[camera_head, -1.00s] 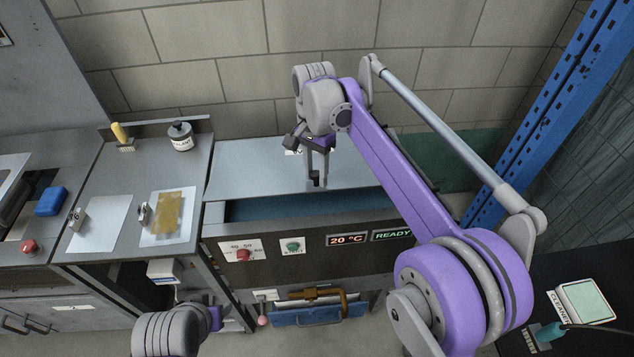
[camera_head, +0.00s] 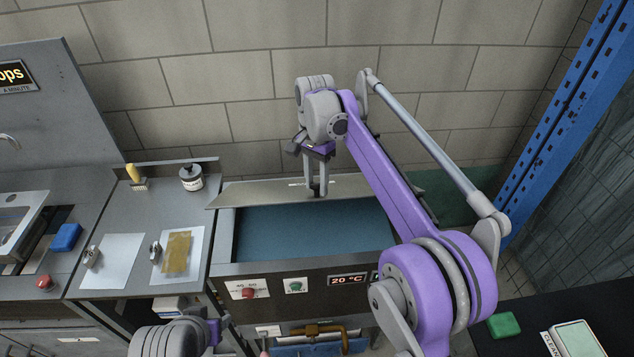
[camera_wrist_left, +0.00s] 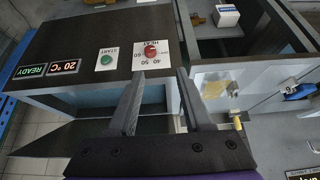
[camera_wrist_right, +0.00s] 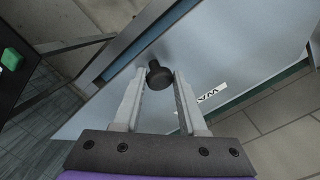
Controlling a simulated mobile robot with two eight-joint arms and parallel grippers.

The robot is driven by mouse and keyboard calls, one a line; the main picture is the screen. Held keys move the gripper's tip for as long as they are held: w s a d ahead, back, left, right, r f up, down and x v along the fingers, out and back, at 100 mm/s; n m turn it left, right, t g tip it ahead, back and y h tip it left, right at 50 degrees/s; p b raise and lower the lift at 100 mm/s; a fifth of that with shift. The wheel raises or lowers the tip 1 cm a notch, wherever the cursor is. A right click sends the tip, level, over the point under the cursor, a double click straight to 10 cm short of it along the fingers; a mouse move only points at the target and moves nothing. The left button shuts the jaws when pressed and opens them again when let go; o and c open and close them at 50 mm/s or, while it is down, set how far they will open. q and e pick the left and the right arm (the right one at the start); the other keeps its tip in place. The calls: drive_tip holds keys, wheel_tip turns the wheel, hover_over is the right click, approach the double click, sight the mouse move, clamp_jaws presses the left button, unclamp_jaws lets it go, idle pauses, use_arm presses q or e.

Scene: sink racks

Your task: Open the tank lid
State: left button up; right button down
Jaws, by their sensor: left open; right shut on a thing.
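The tank lid (camera_head: 250,194) is a flat grey panel, tilted up at its front over the open tank (camera_head: 315,232). The tank's blue inside shows below it. My right gripper (camera_head: 317,190) is shut on the lid's dark knob. In the right wrist view the black knob (camera_wrist_right: 159,74) sits between the fingertips, with the grey lid (camera_wrist_right: 230,60) behind it. My left gripper (camera_wrist_left: 160,88) is open and empty, in front of the tank's control panel. In the head view only part of the left wrist shows at the bottom edge.
The tank front has a red knob (camera_head: 249,293), a green start button (camera_head: 295,286) and a 20 °C display (camera_head: 347,279). A counter at left holds a jar (camera_head: 191,178), a brush (camera_head: 135,178) and a brown plate (camera_head: 177,252). A blue upright (camera_head: 560,110) stands at right.

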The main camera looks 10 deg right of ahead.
use_arm(q)
drive_tip(key=c, duration=0.3)
drive_tip(key=shift+w+d+m, duration=0.2)
drive_tip(key=shift+w+m, duration=0.05)
drive_tip(key=shift+m, duration=0.45)
drive_tip(key=shift+c, duration=1.4)
drive_tip(key=w+d+m, duration=0.1)
drive_tip(key=m, duration=0.1)
drive_tip(key=w+d+m, duration=0.1)
drive_tip(key=m, duration=0.2)
drive_tip(key=w+d+m+y, duration=0.1)
drive_tip(key=m, duration=0.2)
drive_tip(key=shift+w+d+r, duration=0.15)
drive_tip(key=shift+w+r, duration=0.05)
drive_tip(key=shift+w, duration=0.05)
clamp_jaws()
drive_tip(key=w+d+r+m+t, duration=0.2)
drive_tip(key=d+m+t, duration=0.1)
drive_tip(key=d+m, duration=0.55)
drive_tip(key=w+d+r+m+t+h, duration=0.1)
drive_tip(key=d+r+m+t, duration=0.1)
drive_tip(key=d+m, duration=0.6)
drive_tip(key=w+d+r+m+t, duration=0.2)
drive_tip(key=d+m+t, duration=0.1)
drive_tip(key=d+m, duration=0.55)
drive_tip(key=w+a+m, duration=0.1)
drive_tip(key=w, duration=1)
drive_tip(key=shift+w+a+m, duration=0.15)
drive_tip(key=shift+m, duration=0.15)
